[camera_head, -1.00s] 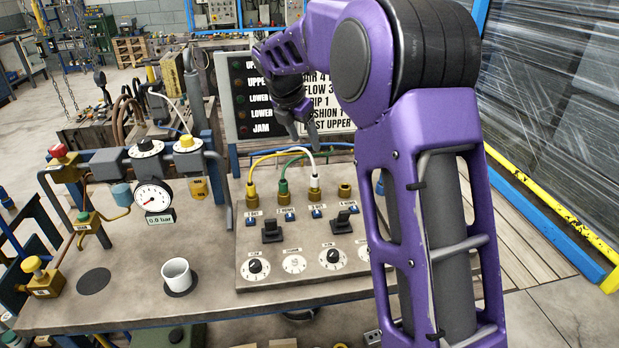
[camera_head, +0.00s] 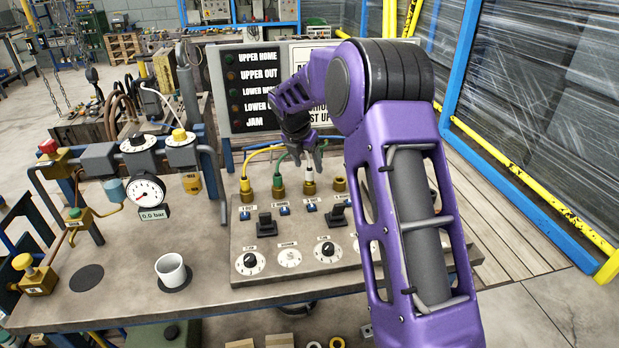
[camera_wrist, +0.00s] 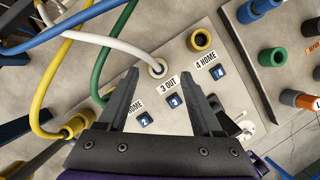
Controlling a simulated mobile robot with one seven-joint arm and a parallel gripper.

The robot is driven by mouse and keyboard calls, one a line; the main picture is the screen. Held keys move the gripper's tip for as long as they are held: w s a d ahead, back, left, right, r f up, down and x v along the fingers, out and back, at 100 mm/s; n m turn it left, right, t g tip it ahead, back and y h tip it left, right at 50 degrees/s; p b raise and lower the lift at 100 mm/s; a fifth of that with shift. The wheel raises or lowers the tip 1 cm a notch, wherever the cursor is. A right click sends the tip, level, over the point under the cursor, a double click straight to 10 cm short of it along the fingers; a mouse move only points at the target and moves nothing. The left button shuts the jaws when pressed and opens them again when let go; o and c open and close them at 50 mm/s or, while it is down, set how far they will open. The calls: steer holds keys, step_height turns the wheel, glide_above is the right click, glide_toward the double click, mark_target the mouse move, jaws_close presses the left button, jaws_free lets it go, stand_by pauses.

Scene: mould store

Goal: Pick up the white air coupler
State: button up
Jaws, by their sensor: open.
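The white air coupler (camera_head: 309,174) ends a white hose and sits upright in the brass port of the panel marked 3 OUT. In the wrist view the white coupler (camera_wrist: 157,67) shows between and just beyond my fingertips. My gripper (camera_head: 305,153) is open and empty, above the panel at the white coupler. In the wrist view my gripper's two fingers (camera_wrist: 158,76) are spread, one on each side of the coupler's line. I cannot tell whether a finger touches it.
A yellow coupler (camera_head: 246,184) and a green coupler (camera_head: 278,181) stand to the left of the white one. An empty brass port (camera_wrist: 201,40), marked 4 HOME, is to its right. A white cup (camera_head: 171,268) stands at the bench's front. A sign board stands behind.

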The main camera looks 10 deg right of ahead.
mark_target(308, 170)
steer(key=x, duration=0.5)
steer(key=shift+a+f, duration=0.15)
jaws_close()
